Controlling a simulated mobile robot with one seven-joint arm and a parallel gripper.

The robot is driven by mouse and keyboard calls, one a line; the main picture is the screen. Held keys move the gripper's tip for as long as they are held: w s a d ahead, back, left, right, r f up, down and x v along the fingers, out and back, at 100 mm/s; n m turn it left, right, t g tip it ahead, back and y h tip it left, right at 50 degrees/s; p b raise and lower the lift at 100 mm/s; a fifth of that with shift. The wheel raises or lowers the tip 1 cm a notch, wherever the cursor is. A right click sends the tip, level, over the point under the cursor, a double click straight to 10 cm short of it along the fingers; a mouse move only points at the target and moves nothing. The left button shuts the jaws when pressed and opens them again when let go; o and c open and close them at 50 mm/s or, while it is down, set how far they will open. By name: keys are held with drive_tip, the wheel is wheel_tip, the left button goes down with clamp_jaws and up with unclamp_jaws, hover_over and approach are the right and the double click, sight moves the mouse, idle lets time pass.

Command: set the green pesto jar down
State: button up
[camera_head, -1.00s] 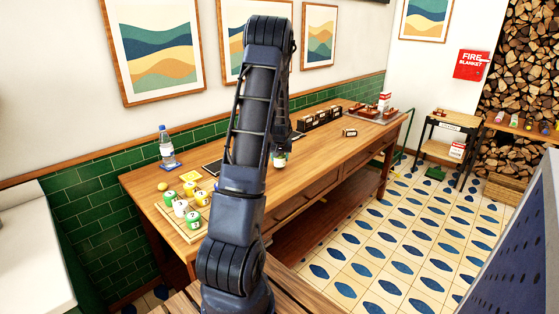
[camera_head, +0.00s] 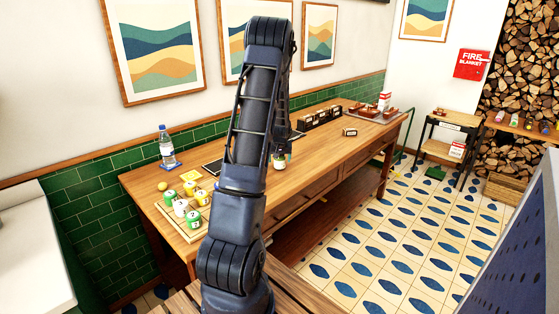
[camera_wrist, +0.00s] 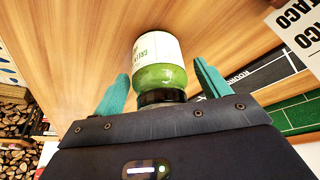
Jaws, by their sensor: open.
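The green pesto jar (camera_wrist: 160,72), with a white label and a dark lid, is in the wrist view between my gripper's two teal fingers. My gripper (camera_wrist: 159,70) is open, with a gap on both sides of the jar. The lid is towards the palm, and wooden tabletop shows around the jar. In the head view the jar (camera_head: 279,161) is small, just right of my arm and below the gripper, over the long wooden table (camera_head: 340,148). My arm partly hides this area, and its contact with the table is unclear.
Several green, yellow and white jars (camera_head: 194,219) stand on a board at the table's left end. A water bottle (camera_head: 166,146) and a yellow round item (camera_head: 162,186) are behind them. Dark boxes (camera_head: 320,118) line the back. Wood right of the jar is clear.

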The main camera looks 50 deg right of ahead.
drive_tip(key=v, duration=1.2)
drive_tip(key=w+a+r+n, duration=0.1)
drive_tip(key=a+r, duration=0.4)
drive_tip(key=a, duration=0.6)
drive_tip(key=w+a+r+n+y, duration=0.15)
drive_tip(key=a+r, duration=0.35)
drive_tip(key=a, duration=0.6)
drive_tip(key=w+a+r+n+h, duration=0.15)
drive_tip(key=a+r, duration=0.35)
drive_tip(key=a, duration=0.6)
drive_tip(key=s+a+r+n+y, duration=0.1)
drive_tip(key=s+a+n, duration=0.1)
drive_tip(key=s+a, duration=0.7)
drive_tip(key=s+a+r+n+t+y, duration=0.1)
drive_tip(key=s+a+n+y, duration=0.1)
drive_tip(key=s+a, duration=0.6)
drive_tip(key=a+n, duration=0.1)
drive_tip(key=a, duration=0.4)
drive_tip(key=shift+s+a+r, duration=0.3)
drive_tip(key=shift+s+a, duration=0.1)
